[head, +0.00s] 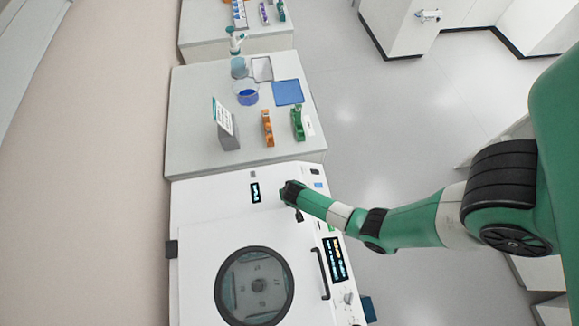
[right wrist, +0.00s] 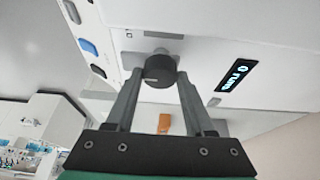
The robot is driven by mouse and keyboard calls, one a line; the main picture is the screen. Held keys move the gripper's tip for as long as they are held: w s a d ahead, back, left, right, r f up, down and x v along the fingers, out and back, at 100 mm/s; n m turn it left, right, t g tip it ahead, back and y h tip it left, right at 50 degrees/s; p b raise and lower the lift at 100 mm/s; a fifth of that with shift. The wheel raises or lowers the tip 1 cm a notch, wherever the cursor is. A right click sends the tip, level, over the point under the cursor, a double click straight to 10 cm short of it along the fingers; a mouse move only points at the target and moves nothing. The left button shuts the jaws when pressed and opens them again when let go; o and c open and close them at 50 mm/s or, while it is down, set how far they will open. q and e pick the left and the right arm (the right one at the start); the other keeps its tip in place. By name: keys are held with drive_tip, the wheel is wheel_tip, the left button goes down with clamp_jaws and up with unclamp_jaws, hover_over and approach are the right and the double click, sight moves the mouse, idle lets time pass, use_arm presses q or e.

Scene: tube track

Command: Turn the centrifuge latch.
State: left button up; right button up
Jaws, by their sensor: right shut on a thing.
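The centrifuge (head: 205,240) is a white machine at the lower middle of the head view, with a round window (head: 255,286) in its lid. Its latch (right wrist: 159,70) is a dark round knob on the white panel in the right wrist view. My right gripper (right wrist: 158,80) has its two grey fingers on either side of this knob and is shut on it. In the head view my right gripper (head: 298,212) is at the far part of the machine's top, and my wrist hides the latch. My left gripper is in neither view.
A black lid handle (head: 320,273) and a control screen (head: 335,260) lie nearer on the machine. A small display (head: 255,192) sits left of my gripper. The bench behind holds a grey sign stand (head: 224,125), orange rack (head: 267,128), green rack (head: 297,123) and blue mat (head: 288,92).

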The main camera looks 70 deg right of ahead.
clamp_jaws()
